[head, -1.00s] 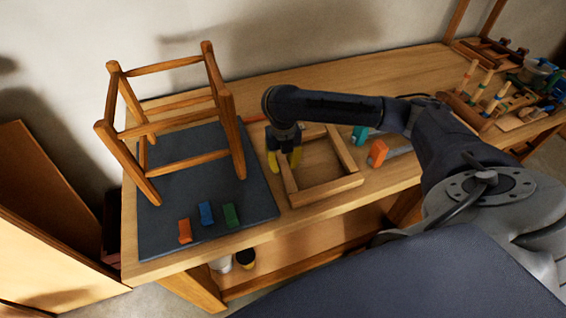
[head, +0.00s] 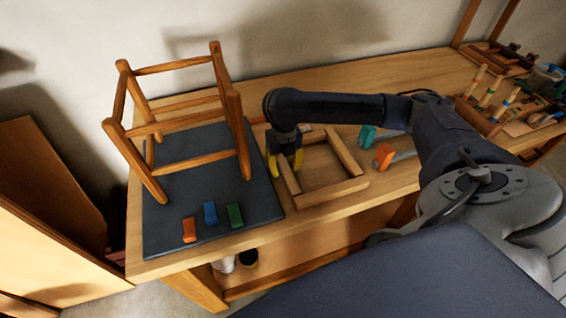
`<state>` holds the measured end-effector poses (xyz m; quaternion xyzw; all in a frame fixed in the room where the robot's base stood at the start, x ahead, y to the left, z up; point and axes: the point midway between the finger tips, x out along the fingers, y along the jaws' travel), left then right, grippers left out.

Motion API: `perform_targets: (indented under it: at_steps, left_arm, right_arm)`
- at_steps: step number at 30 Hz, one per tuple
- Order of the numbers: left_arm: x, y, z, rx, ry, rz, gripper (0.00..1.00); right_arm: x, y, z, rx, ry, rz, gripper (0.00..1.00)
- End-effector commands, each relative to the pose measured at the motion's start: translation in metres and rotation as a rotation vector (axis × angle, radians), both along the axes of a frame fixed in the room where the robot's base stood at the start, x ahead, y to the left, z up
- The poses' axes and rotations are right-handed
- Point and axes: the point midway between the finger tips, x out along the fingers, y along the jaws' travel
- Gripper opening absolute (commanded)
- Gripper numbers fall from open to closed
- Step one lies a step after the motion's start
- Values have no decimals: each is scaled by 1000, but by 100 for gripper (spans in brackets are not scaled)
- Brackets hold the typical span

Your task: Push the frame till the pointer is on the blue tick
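A square wooden frame (head: 340,190) lies flat on the bench, right of a dark mat (head: 165,238). A wooden stool frame (head: 190,164) stands on the mat. Small orange (head: 189,229), blue (head: 210,213) and green (head: 235,215) pieces lie in a row on the mat's front part. I cannot make out a pointer. My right gripper (head: 285,165) points down at the square frame's left side, its yellow fingertips apart and nothing clearly held. I cannot tell whether it touches the frame. My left gripper is not in view.
Orange-handled (head: 383,156) and teal-handled (head: 367,135) tools lie right of the square frame, near my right arm. A wooden tool tray (head: 476,119) stands at the right. The bench behind the square frame is mostly clear.

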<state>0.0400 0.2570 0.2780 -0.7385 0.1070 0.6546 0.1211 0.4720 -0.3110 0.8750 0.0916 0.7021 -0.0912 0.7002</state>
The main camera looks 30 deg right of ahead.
Motion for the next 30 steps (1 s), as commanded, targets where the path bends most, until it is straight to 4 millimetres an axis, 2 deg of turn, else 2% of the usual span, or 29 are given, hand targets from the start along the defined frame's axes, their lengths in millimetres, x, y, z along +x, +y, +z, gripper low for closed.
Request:
perform_targets:
  at_steps: [1,3,14,20,30]
  left_arm:
    - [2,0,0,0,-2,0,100]
    - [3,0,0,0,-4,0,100]
    - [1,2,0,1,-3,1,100]
    - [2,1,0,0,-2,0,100]
    - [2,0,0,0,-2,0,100]
  right_arm:
    - [0,0,0,0,-1,0,42]
    - [0,0,0,0,-1,0,49]
    - [2,-1,6,-1,-5,0,49]
    - [2,-1,28,-2,-6,0,49]
    - [2,-1,82,-1,-6,-1,49]
